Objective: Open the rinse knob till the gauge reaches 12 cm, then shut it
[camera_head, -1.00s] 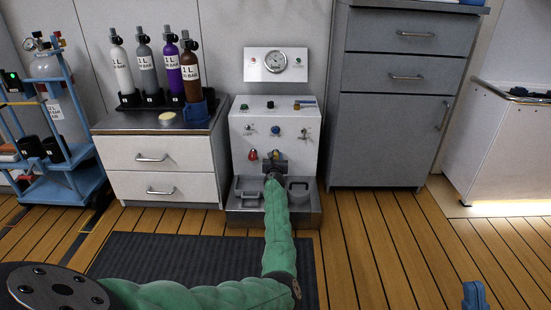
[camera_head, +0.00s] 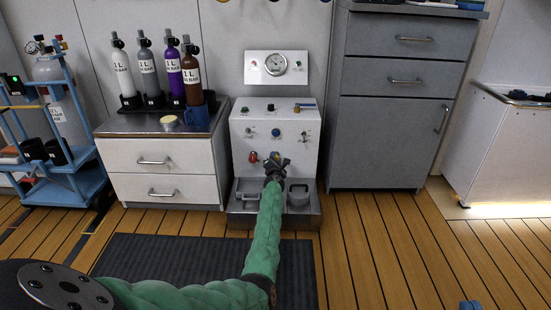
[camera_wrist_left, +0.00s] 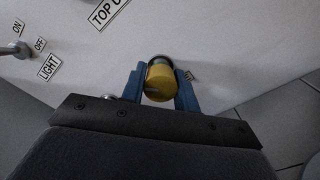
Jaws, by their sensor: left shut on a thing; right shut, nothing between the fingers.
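The white fill panel (camera_head: 262,122) stands against the wall with small knobs and switches on its front. My left gripper (camera_head: 275,160) is at the lower front of the panel. In the left wrist view its two blue fingers (camera_wrist_left: 159,92) are shut on a yellow knob (camera_wrist_left: 160,84), one on each side. The knob's label is mostly hidden, so I cannot tell whether it is the rinse knob. The round gauge (camera_head: 276,64) sits on a plate above the panel; its reading is too small to tell. My right gripper (camera_head: 470,305) shows only as a blue tip at the bottom edge.
A red knob (camera_head: 253,157) is close left of my left gripper. A grey sink tray (camera_head: 245,205) lies below. A drawer cabinet (camera_head: 165,172) with several bottles stands left, a grey cabinet (camera_head: 390,130) right. A dark mat (camera_head: 150,255) lies on the floor in front.

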